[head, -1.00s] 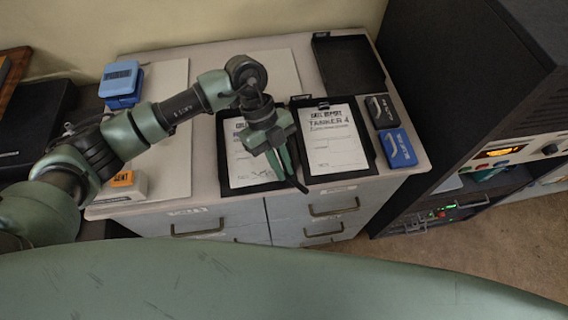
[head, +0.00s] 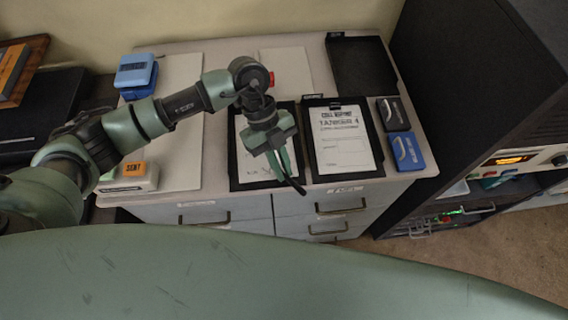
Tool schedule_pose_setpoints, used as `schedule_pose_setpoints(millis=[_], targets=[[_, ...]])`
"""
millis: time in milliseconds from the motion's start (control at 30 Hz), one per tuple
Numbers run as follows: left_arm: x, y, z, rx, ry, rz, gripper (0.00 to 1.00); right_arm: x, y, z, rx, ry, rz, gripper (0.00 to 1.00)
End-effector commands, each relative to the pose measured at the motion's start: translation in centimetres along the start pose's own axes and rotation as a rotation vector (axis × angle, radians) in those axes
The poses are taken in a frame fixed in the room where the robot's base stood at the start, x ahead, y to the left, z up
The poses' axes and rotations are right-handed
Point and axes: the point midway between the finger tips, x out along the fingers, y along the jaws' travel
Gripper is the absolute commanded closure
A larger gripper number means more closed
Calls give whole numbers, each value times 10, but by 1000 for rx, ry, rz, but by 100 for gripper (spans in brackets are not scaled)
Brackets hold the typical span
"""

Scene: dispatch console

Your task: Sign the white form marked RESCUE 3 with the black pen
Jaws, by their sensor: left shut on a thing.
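My left gripper (head: 286,163) is shut on the black pen (head: 297,184), which points down and to the right. The gripper hangs over the right part of a white form (head: 253,168) on the left black clipboard. The pen's lower end shows near that clipboard's lower right corner; I cannot tell whether it touches anything. My arm hides most of this form's heading, so RESCUE 3 cannot be read. Dark marks show low on the form. A second white form, marked TANKER 4 (head: 343,150), lies on the clipboard to the right. My right gripper is not in view.
A black tray (head: 362,65) stands at the back right. A black box (head: 393,114) and a blue box (head: 408,151) sit at the right edge. A blue stamp-like object (head: 136,75) and a block marked SENT (head: 127,177) are at the left. A dark cabinet (head: 465,80) stands right.

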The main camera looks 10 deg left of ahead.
Motion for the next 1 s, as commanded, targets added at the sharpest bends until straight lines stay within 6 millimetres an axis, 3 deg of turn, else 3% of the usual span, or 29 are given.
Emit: schedule_pose_setpoints(millis=[267, 1000], targets=[[-2, 0, -1, -1, 0, 1, 100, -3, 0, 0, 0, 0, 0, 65], [-54, 0, -30, 0, -1, 0, 100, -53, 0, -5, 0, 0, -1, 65]])
